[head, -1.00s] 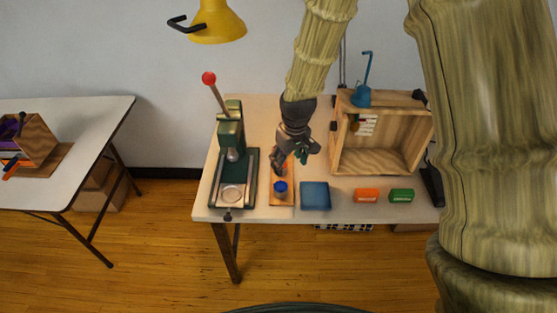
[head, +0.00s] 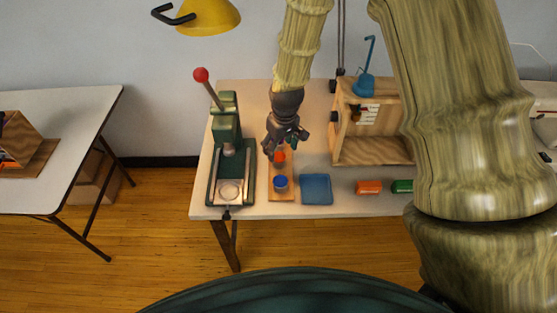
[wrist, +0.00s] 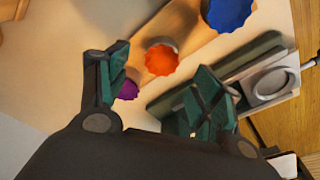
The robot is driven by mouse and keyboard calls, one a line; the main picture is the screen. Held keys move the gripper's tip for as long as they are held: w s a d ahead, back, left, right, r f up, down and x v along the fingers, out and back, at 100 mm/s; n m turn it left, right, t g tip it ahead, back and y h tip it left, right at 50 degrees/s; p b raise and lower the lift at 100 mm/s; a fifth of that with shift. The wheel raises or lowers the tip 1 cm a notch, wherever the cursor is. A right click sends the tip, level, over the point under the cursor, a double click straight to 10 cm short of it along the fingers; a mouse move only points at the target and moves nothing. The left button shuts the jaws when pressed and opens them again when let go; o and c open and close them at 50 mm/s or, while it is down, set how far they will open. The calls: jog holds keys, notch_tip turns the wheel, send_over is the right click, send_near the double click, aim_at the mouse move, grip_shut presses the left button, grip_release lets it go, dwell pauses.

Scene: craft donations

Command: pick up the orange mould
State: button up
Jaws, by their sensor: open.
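The orange mould (head: 279,157) stands on a narrow wooden board (head: 281,196) between the green press and the blue square. In the wrist view the orange mould (wrist: 161,59) shows its scalloped top, beyond and between my fingers. A blue mould (head: 281,182) stands nearer the table's front edge on the same board; it also shows in the wrist view (wrist: 228,12). A purple mould (wrist: 128,90) shows beside my left finger in the wrist view. My gripper (head: 285,148) is open, just above and behind the orange mould, with nothing between its fingers (wrist: 160,98).
A green press (head: 226,140) with a red-knobbed lever stands close to the left of the board. A blue square (head: 317,189), an orange block (head: 368,187) and a green block (head: 402,186) lie to the right. An open wooden box (head: 372,152) stands behind them.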

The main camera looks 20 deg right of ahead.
aim_at(279, 159)
jog(key=shift+s+f+p, duration=0.1)
jog(key=shift+f+p, duration=0.35)
jog(key=shift+f, duration=0.35)
jog(key=shift+w+a+f+p, duration=0.15)
jog(key=shift+f+p, duration=0.15)
jog(key=shift+f, duration=0.65)
jog(key=shift+w+d+f+p, duration=0.1)
jog(key=shift+f+p, duration=0.2)
jog(key=shift+f, duration=0.65)
jog(key=c, duration=1.2)
